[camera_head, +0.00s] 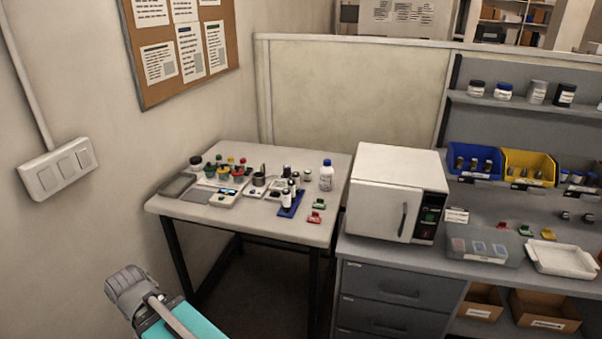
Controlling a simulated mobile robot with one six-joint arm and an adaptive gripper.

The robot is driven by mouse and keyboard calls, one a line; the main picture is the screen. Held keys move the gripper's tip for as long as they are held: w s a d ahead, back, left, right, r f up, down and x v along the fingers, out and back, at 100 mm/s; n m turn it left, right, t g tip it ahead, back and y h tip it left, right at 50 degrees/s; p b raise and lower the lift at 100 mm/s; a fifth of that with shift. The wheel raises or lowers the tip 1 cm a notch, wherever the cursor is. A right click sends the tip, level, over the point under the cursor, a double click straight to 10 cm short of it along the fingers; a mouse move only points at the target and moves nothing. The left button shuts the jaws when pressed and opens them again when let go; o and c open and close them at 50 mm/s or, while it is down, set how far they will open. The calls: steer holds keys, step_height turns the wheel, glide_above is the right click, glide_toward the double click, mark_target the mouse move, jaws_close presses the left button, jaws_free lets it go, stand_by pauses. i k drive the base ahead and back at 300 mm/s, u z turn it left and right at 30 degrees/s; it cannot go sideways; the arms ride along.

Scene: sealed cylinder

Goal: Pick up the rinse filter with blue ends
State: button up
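I cannot pick out a rinse filter with blue ends for certain at this distance. Several small cylinders and jars crowd the small white table (180,207) at the left. A blue tray (290,210) near the table's right front holds small white, dark-topped cylinders (286,199); whether any has blue ends is too small to tell. Part of my arm (131,289) shows at the lower left, well in front of the table. My gripper's fingers are not in view.
A white blue-capped bottle (326,176) and red and green clips (314,217) stand at the table's right. A white oven-like box (395,194) sits on the grey counter. Blue (474,160) and yellow (529,167) bins hold small parts. A wall bounds the table's left.

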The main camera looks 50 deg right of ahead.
mark_target(287, 167)
steer(key=z, duration=1.15)
